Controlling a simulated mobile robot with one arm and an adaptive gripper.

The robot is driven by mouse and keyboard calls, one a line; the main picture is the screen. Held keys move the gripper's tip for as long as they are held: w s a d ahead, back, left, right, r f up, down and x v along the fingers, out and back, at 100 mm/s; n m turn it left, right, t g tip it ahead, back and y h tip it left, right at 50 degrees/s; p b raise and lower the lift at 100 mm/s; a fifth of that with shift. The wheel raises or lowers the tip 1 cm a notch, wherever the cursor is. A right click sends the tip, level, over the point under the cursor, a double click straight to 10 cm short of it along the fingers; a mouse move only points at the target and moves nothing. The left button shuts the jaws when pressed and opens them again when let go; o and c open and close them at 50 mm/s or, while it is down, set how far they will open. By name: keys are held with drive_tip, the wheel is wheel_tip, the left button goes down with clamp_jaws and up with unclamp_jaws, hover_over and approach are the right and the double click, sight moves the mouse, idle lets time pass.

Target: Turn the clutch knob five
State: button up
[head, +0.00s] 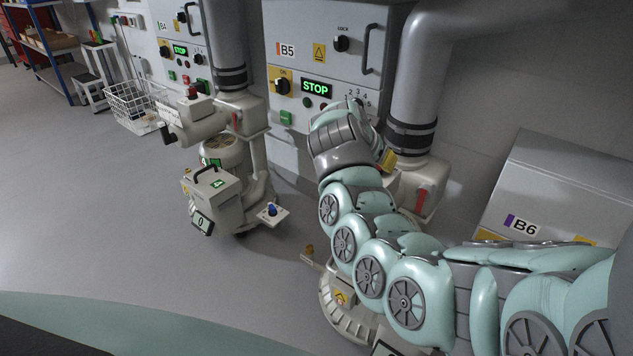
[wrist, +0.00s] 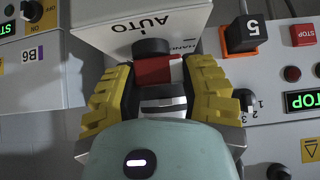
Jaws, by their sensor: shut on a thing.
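My gripper shows in the head view (head: 387,160) in front of the B5 cabinet (head: 322,80), by the thick grey pipe. In the wrist view its yellow fingers (wrist: 160,70) are shut on a red part with a black end (wrist: 158,70), below a light box marked AUTO and HAND. I cannot tell for sure whether this is the clutch knob. A black block marked 5 (wrist: 244,34) and a numbered rotary knob (wrist: 243,99) are to the right, apart from the fingers. In the head view my arm hides much of the machine behind it.
The B5 panel has a green STOP display (head: 316,87). A red lever (head: 421,199) is on the housing under the pipe. Another blower (head: 218,170) stands to the left. The B6 box (head: 550,200) is at the right. The floor at left is open.

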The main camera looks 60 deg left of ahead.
drive_tip(key=shift+s+f, duration=0.1)
drive_tip(key=o, duration=1.2)
drive_tip(key=v, duration=1.2)
